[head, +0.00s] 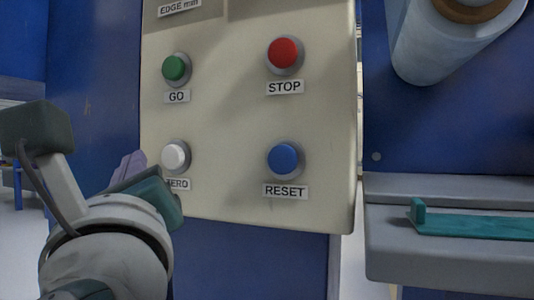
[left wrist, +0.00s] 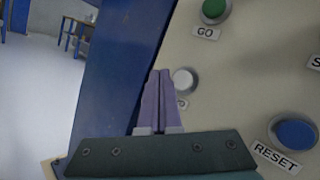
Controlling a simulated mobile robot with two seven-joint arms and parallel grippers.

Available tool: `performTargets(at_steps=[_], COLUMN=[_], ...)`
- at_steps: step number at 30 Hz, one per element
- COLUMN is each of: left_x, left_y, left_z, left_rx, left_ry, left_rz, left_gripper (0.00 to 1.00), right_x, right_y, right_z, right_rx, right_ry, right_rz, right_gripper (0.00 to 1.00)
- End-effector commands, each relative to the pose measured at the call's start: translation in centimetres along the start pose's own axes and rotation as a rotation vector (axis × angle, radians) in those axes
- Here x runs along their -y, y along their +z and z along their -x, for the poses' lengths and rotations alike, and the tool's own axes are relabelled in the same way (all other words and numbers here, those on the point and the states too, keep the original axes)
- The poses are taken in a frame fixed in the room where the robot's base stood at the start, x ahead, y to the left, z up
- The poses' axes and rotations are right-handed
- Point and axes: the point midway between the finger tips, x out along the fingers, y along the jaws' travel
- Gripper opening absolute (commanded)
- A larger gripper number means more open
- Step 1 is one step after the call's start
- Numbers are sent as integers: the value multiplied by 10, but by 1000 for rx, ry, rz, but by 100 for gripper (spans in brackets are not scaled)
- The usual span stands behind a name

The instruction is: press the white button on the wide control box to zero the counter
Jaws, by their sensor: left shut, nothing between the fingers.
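The wide control box (head: 225,125) is a cream panel on a blue machine. Its white button (head: 174,157) sits at the lower left in a grey collar, above a ZERO label (head: 179,184) partly covered by my left gripper. My left gripper (head: 132,160) is shut and empty, its purple fingers just left of the white button in the head view. In the left wrist view the shut fingertips (left wrist: 160,73) point up beside the white button (left wrist: 184,80). I cannot tell whether they touch it. My right gripper is not in view.
A green GO button (head: 175,68) is above the white one. A red STOP button (head: 285,53) and a blue RESET button (head: 284,159) are to the right. A roller (head: 445,40) hangs at the upper right, above a grey ledge (head: 400,245) with a teal piece (head: 470,225).

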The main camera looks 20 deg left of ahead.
Motion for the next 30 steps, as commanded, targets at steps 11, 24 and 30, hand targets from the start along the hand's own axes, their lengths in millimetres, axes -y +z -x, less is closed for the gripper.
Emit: performTargets(at_steps=[11,24,30], left_x=[-12,-11,-11], left_y=[12,11,12], left_z=[16,16,15], left_rx=[0,1,1], left_ry=[-1,0,-2], left_rz=[-1,-1,-2], left_gripper=[0,0,0], right_x=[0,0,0], right_y=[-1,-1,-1], right_z=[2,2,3], right_rx=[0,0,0], right_ry=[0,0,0], right_rz=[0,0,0], right_gripper=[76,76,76])
